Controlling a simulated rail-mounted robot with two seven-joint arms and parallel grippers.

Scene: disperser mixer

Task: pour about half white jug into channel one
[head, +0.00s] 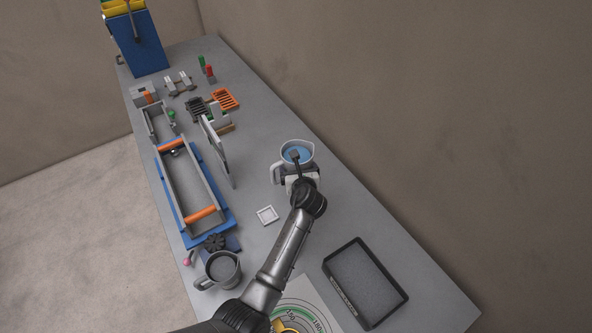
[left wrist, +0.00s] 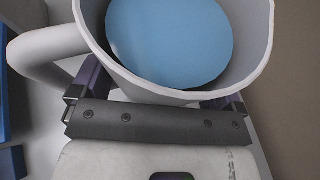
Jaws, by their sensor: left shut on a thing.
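The white jug (head: 297,150) holds blue liquid and stands upright near the middle of the bench in the head view. In the left wrist view the jug (left wrist: 260,60) fills the top, with its handle to the left and the liquid level inside. My left gripper (head: 299,172) is shut around the jug's body, one finger on each side. I cannot tell whether the jug touches the bench. A long grey trough with orange end bars (head: 188,185) lies on a blue base to the left of the jug. No channel label is readable. My right gripper is not in view.
A grey mug-like jug (head: 222,267) stands at the near left. A black-rimmed tray (head: 402,297) lies at the near right and a small white square dish (head: 267,215) in between. A thin upright panel (head: 217,152) stands between trough and jug.

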